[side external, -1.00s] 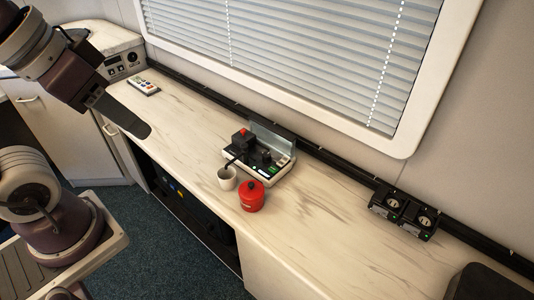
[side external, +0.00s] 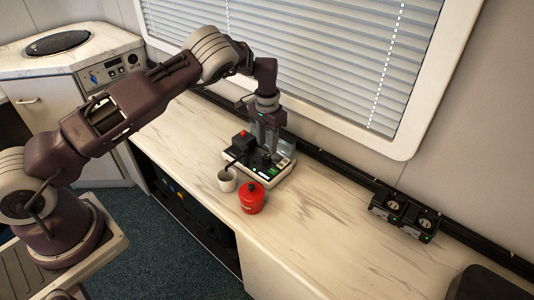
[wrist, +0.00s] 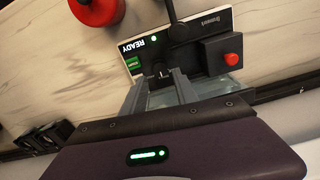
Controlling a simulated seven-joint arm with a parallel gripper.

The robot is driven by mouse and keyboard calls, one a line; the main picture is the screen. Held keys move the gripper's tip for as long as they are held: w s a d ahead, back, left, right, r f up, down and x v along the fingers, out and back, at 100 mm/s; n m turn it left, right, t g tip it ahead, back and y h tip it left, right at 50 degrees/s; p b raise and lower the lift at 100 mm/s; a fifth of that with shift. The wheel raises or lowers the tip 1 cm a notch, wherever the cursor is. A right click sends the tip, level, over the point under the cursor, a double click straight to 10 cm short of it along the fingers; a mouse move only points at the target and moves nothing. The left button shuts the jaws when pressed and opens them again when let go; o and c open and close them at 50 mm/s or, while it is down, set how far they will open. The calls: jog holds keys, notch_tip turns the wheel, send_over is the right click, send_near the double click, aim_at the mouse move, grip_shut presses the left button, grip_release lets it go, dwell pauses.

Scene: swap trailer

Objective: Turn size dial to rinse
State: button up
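The machine (side external: 284,168) stands on the counter against the wall, with its panel facing up. My gripper (wrist: 159,80) points down over the machine, also in the side view (side external: 264,152). Its fingers are apart, one on each side of that part; contact is unclear.
Twin black dial units (side external: 403,213) sit by the wall rail at right. The counter between is clear.

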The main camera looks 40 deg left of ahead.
aim_at(267, 157)
notch_tip(267, 157, down, 5)
grip_shut()
dwell(0.4)
jog(key=n, duration=0.4)
jog(key=shift+r+n, duration=0.1)
jog(key=shift+n, duration=0.2)
jog(key=n, duration=0.5)
jog(key=shift+n, duration=0.3)
grip_release()
